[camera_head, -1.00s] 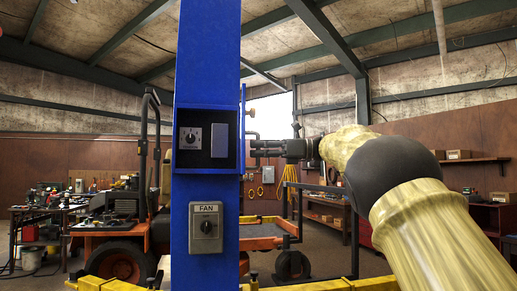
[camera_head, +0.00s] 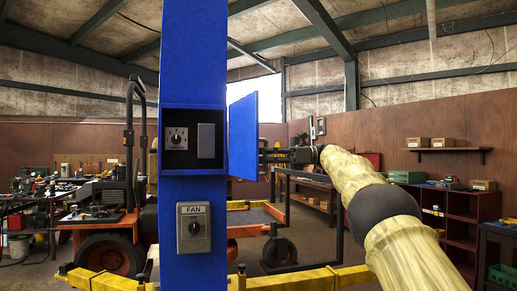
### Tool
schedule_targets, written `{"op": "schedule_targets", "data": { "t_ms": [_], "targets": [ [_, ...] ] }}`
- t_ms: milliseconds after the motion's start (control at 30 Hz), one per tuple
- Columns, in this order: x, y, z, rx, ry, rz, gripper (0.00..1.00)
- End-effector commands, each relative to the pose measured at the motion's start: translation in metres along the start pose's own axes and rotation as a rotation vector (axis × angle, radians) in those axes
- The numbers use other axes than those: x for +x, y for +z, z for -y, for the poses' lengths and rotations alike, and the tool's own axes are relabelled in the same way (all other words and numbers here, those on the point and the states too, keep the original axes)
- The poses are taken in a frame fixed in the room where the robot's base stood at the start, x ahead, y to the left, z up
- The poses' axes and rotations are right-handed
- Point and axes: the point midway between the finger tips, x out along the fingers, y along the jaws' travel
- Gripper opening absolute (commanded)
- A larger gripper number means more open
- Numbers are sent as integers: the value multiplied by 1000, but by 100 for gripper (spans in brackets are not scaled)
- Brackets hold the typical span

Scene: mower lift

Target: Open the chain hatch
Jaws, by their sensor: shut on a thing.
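The chain hatch (camera_head: 243,137) is a flat blue panel standing out from the right side of the blue post (camera_head: 195,60). It is swung open, with its broad face turned partly toward me. The dark recess (camera_head: 182,163) in the post is uncovered and shows a rotary switch (camera_head: 176,139) and a plain grey plate (camera_head: 206,140). My gripper (camera_head: 266,155) is at the hatch's right edge, shut on the hatch. Its fingertips are partly hidden behind the panel, so the exact grip is unclear.
A grey FAN switch box (camera_head: 194,227) is on the post below the recess. A yellow rail (camera_head: 300,279) crosses low in front. An orange mower (camera_head: 105,245) stands behind the post. Shelves (camera_head: 468,215) stand at the right wall.

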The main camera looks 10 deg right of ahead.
Motion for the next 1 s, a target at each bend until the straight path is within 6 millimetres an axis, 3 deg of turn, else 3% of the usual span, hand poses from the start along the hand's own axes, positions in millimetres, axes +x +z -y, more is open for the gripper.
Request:
{"op": "schedule_targets", "data": {
  "t_ms": [333,967,1000],
  "targets": [
    [-20,2,4,0,40,0,0],
    [-25,0,4,2,51,-1,0],
    [-25,0,4,2,51,-1,15]
  ]
}}
